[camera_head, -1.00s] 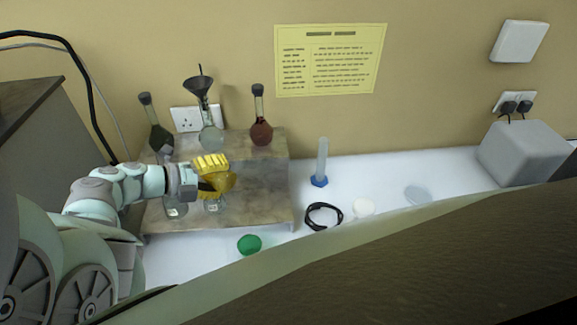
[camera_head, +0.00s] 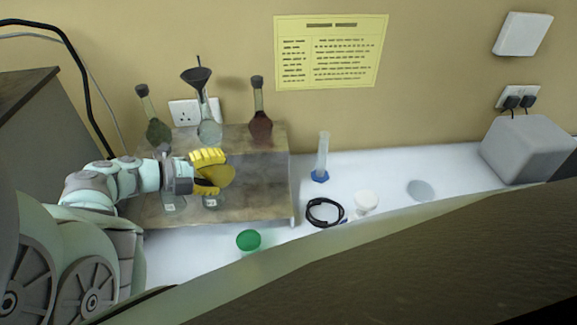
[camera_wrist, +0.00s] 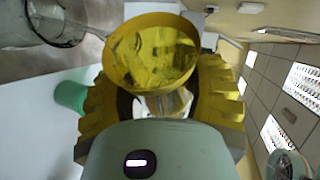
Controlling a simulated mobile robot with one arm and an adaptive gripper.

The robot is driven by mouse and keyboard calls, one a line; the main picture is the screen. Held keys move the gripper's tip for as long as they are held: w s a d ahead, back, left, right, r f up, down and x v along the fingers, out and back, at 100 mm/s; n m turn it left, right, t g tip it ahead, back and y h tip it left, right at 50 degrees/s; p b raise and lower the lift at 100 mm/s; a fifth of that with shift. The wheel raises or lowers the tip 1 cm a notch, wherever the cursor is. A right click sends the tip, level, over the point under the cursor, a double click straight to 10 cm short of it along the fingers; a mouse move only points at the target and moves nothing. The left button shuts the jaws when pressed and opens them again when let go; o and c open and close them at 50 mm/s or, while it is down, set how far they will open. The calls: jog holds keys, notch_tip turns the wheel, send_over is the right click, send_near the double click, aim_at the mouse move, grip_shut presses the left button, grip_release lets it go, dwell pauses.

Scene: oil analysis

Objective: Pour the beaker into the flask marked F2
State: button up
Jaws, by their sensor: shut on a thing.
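My gripper (camera_head: 208,172), with yellow ribbed fingers, is shut on an amber-yellow beaker (camera_head: 222,176) at the front of the stone-coloured stand. In the wrist view the beaker (camera_wrist: 152,50) sits between the fingers, its round mouth visible; it looks tilted in the head view. Three flasks stand on the upper step: a dark green one (camera_head: 157,130), a clear one (camera_head: 209,130) with a black funnel (camera_head: 196,76) in its neck, and a reddish-brown one (camera_head: 261,128). I cannot read which is F2. Glass bases with small labels (camera_head: 169,204) show below my gripper, partly hidden.
The stand (camera_head: 265,190) has bare room right of the beaker. A green cup (camera_head: 248,241), a coiled black cable (camera_head: 324,212), a blue-based cylinder (camera_head: 321,160), a white container (camera_head: 366,202) and a grey box (camera_head: 530,150) are on the white bench. A glass vessel (camera_wrist: 55,22) is close in the wrist view.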

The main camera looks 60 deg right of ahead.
jog(key=shift+w+r, duration=0.1)
dwell(0.3)
jog(key=shift+s+r+p, duration=0.3)
jog(key=shift+p, duration=0.3)
jog(key=p, duration=0.1)
jog(key=r+p, duration=0.1)
jog(key=shift+s+a+r+m+t+p, duration=0.1)
jog(key=shift+s+r+m+t+p, duration=0.2)
jog(key=shift+s+p, duration=0.1)
jog(key=shift+s+f+m+t+p, duration=0.2)
jog(key=shift+m+t+p, duration=0.2)
jog(key=shift+p, duration=0.1)
jog(key=shift+s+f+m+t, duration=0.15)
jog(key=shift+f+m+t, duration=0.15)
jog(key=shift+f, duration=0.2)
